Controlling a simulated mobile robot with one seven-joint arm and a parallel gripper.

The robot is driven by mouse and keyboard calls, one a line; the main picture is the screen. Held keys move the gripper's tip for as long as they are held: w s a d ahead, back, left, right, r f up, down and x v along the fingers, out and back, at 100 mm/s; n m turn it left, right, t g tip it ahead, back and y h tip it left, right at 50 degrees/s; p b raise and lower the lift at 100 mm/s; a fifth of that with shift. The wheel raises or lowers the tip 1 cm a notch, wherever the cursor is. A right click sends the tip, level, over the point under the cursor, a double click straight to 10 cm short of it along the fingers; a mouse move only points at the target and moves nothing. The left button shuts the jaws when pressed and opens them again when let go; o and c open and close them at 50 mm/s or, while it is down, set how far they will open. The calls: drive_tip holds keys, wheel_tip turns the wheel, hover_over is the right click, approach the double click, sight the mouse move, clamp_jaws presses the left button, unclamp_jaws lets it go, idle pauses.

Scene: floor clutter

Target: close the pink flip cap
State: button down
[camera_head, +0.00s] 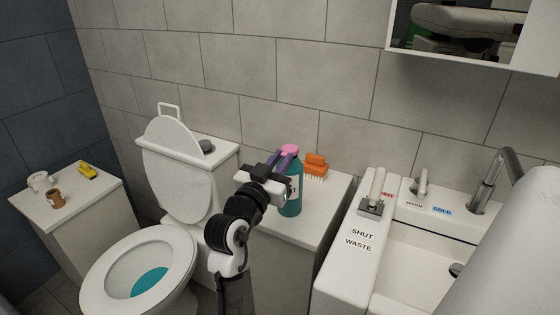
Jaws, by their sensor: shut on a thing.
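A teal bottle (291,195) stands upright on the white cabinet between the toilet and the sink. Its pink flip cap (290,149) shows at the top, and I cannot tell whether it is open or shut. My gripper (285,159) is at the top of the bottle, its purple-grey fingers reaching up to just below the pink cap. It is shut on the bottle's upper part, though my wrist and fingers hide the left side of the bottle and the exact contact.
An orange brush (316,167) lies right behind the bottle. The toilet (137,262) is open at the left. The sink (430,275) with taps is at the right. A side cabinet (75,207) holds a cup, a brown jar and a yellow item.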

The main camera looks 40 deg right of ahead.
drive_tip(key=r+y+p, duration=0.1)
drive_tip(key=p, duration=0.4)
drive_tip(key=shift+d+r+g, duration=0.1)
drive_tip(key=shift+r+g, duration=0.1)
drive_tip(key=shift+g, duration=0.1)
drive_tip(key=shift+y+p, duration=0.3)
drive_tip(key=shift+p, duration=0.1)
drive_tip(key=shift+f, duration=0.2)
drive_tip(key=c, duration=1.4)
unclamp_jaws()
drive_tip(key=shift+o, duration=0.2)
drive_tip(key=b+v, duration=0.3)
drive_tip(key=v, duration=1)
drive_tip(key=shift+a+b, duration=0.4)
drive_tip(key=shift+a, duration=0.05)
